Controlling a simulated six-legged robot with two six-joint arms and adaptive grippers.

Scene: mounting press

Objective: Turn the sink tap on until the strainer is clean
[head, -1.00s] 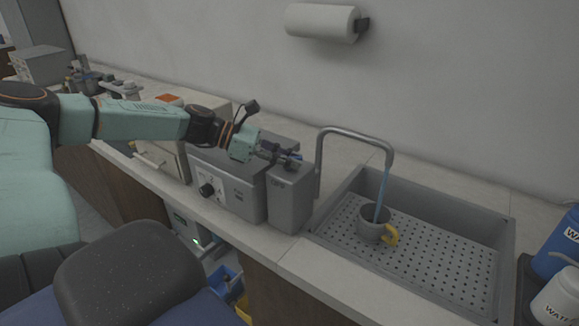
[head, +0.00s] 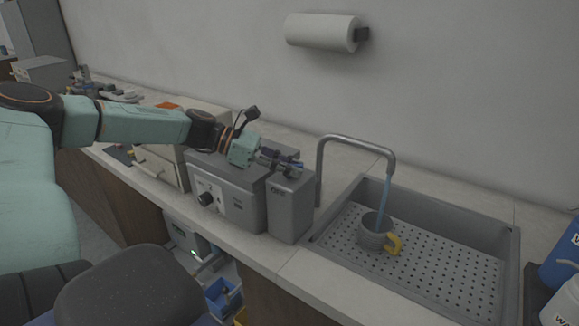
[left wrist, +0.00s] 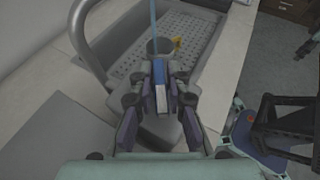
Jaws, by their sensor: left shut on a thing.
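The sink tap (head: 340,139) is a grey curved spout beside the sink. A blue stream of water (head: 386,195) falls from it into a grey cup-shaped strainer (head: 372,238) with a yellow handle, upright on the perforated sink floor. The strainer also shows in the left wrist view (left wrist: 160,48); its inside is too small to judge for dirt. My left gripper (head: 285,161) is over the grey tap box (head: 290,207), shut on the tap lever (left wrist: 161,75), a blue and white piece between its fingers. The fingers hide part of the lever. My right gripper is out of view.
A grey machine with a black knob (head: 228,195) stands left of the tap box. The sink (head: 512,250) fills the right of the counter. Bottles (head: 563,255) stand at the far right. A paper roll (head: 320,32) hangs on the wall.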

